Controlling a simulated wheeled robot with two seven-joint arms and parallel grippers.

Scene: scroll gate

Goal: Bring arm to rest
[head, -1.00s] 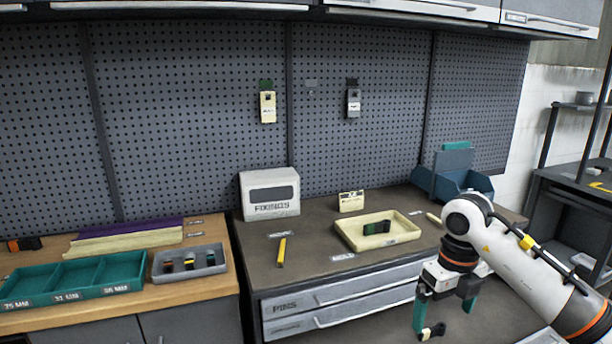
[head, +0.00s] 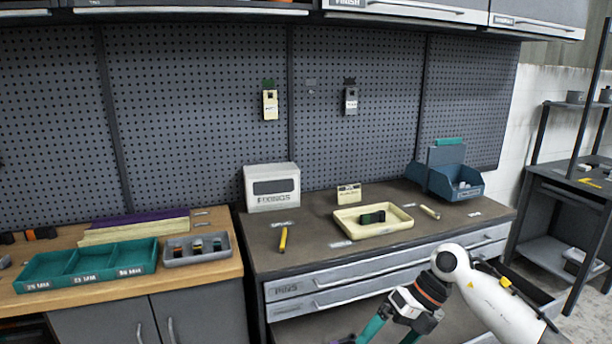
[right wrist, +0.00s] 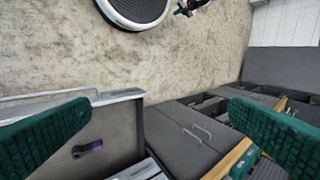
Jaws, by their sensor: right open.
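My right arm comes in from the right in the head view, low in front of the grey bench. My right gripper (head: 385,338) points down there, its green fingers partly cut off by the lower picture edge. In the right wrist view the two green finger pads (right wrist: 160,135) are wide apart with nothing between them. My left gripper does not show in either view.
In the right wrist view a small dark and purple piece (right wrist: 87,148) lies in an open drawer (right wrist: 120,98). The grey bench (head: 310,255) holds a cream tray (head: 348,228), a yellow marker (head: 283,239) and a blue bin (head: 455,185). Open floor (right wrist: 200,60) shows beyond.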

